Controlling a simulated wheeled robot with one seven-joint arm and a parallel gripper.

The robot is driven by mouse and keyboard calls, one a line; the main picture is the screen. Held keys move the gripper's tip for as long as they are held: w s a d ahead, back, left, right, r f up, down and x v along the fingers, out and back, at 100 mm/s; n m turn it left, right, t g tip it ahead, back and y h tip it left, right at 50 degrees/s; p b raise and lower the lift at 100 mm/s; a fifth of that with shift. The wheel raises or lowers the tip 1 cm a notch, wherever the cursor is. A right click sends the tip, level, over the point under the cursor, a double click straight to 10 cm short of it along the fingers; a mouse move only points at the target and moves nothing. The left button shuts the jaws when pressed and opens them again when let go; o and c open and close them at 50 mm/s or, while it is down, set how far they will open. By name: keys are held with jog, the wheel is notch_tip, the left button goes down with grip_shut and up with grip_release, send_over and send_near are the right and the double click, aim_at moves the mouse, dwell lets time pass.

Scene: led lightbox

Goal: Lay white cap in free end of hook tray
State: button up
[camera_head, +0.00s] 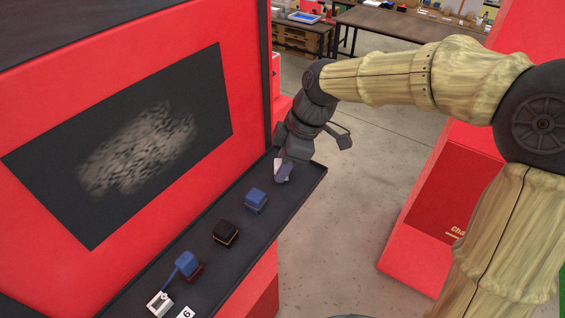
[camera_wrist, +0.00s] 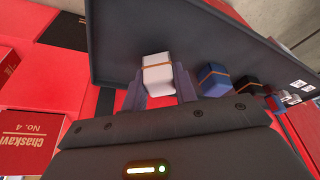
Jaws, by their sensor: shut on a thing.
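The white cap (camera_wrist: 157,76), a small white block with an orange band, is between the two fingers of my gripper (camera_wrist: 160,88) in the wrist view. In the head view my gripper (camera_head: 284,172) points down at the far end of the long dark tray (camera_head: 305,186), which I take as the hook tray. Only a sliver of the white cap (camera_head: 278,163) shows there, beside a grey finger. The cap is over or on this end of the tray; I cannot tell whether it touches the tray floor.
A blue block (camera_head: 256,200) is the nearest neighbour along the tray. A black block (camera_head: 226,233) and a blue-and-red block (camera_head: 188,265) follow, then a white piece (camera_head: 160,303). The red lightbox wall (camera_head: 245,110) rises along the tray's left side.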

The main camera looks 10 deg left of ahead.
jog(key=shift+f+b, duration=0.35)
jog(key=shift+f, duration=0.3)
jog(key=o, duration=1.2)
jog(key=shift+c, duration=0.2)
jog(key=shift+r, duration=0.15)
jog(key=b+v, duration=0.3)
jog(key=v, duration=1.4)
jog(key=shift+d, duration=0.15)
